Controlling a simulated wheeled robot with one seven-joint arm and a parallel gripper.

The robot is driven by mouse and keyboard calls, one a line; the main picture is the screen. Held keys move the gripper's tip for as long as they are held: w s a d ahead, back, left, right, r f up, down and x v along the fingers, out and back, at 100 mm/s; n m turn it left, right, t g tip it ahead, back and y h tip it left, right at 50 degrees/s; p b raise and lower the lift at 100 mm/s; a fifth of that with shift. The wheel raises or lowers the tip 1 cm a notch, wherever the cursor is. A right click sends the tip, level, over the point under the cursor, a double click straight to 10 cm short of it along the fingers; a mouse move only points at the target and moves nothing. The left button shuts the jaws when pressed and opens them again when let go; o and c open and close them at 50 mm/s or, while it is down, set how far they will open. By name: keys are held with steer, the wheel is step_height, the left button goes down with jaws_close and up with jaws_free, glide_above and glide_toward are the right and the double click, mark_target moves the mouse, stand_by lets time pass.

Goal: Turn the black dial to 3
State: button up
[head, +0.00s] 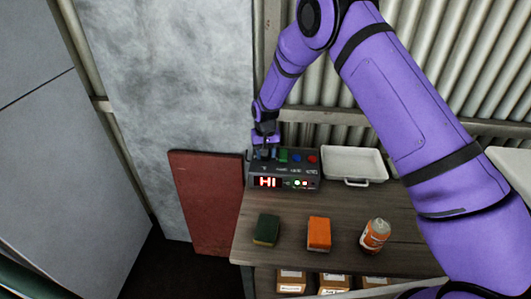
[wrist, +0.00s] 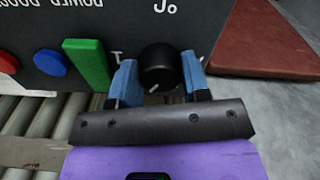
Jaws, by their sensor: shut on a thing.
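The black dial (wrist: 158,58) sits on the dark control box (head: 284,181), and my gripper (wrist: 159,72) is shut on it, with one blue finger on each side. A short white mark shows on the dial's lower edge in the wrist view. White lettering lies around the dial, including a mark to its left; no clear 3 is readable. In the head view my gripper (head: 264,152) is at the box's left end and hides the dial. The box's display (head: 267,182) shows red characters like "HI", with small lit lamps to its right.
A green switch (wrist: 90,58), a blue button (wrist: 50,62) and a red button (wrist: 8,62) share the panel. A white tray (head: 340,160) stands right of the box. A sponge (head: 266,229), an orange block (head: 319,233) and a bottle (head: 375,235) stand in front.

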stand_by(0.3)
steer(key=o, duration=0.9)
step_height(320, 180, up, 11)
steer(key=shift+f, duration=0.1)
